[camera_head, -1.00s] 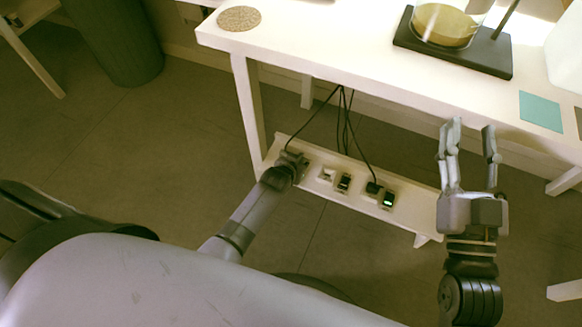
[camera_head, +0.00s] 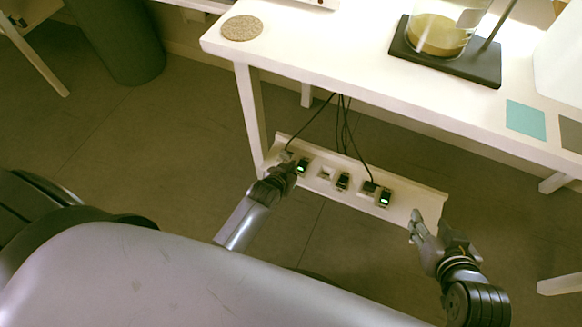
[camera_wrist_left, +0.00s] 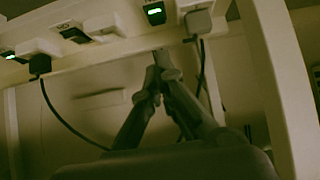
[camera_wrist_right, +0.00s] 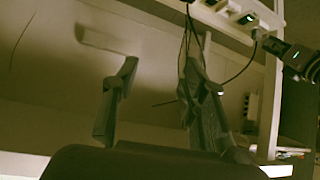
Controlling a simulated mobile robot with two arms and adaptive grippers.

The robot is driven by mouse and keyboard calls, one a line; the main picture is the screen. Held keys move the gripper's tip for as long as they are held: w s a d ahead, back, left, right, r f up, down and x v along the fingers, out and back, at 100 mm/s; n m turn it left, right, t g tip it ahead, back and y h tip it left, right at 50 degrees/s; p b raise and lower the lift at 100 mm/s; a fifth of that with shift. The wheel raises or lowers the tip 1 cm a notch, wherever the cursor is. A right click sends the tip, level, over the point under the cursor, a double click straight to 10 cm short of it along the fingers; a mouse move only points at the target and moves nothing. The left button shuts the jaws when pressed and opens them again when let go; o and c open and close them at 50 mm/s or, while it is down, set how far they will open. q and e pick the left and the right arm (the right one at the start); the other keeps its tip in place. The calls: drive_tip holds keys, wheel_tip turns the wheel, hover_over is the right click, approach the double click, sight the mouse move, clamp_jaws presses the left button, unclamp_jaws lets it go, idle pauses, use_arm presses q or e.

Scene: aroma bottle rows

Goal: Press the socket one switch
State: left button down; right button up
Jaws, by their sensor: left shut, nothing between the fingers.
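The white socket strip (camera_head: 411,198) lies low under the table and carries three dark switches. The left switch (camera_head: 302,167) glows green, the middle switch (camera_head: 343,181) is dark, and the right switch (camera_head: 384,197) glows green. No number is readable on them. In the left wrist view the green switch (camera_wrist_left: 154,10) is just above my left gripper (camera_wrist_left: 160,58). This gripper is shut and empty beside the strip's left end, apart from the switch. My right gripper (camera_wrist_right: 158,70) is open and empty near the strip's right end in the head view.
The white table (camera_head: 300,50) overhangs the strip, with a leg (camera_head: 251,115) close by its left end. Black cables (camera_head: 342,125) hang down to plugs on the strip. A beaker (camera_head: 438,35) stands on the tabletop. The floor in front is clear.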

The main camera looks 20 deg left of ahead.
use_arm(q)
drive_tip(key=shift+s+r, duration=0.2)
drive_tip(key=shift+s, duration=0.1)
use_arm(e)
drive_tip(key=shift+s+d+f+g, duration=0.3)
drive_tip(key=shift+s+f+g, duration=0.2)
drive_tip(key=shift+s, duration=0.2)
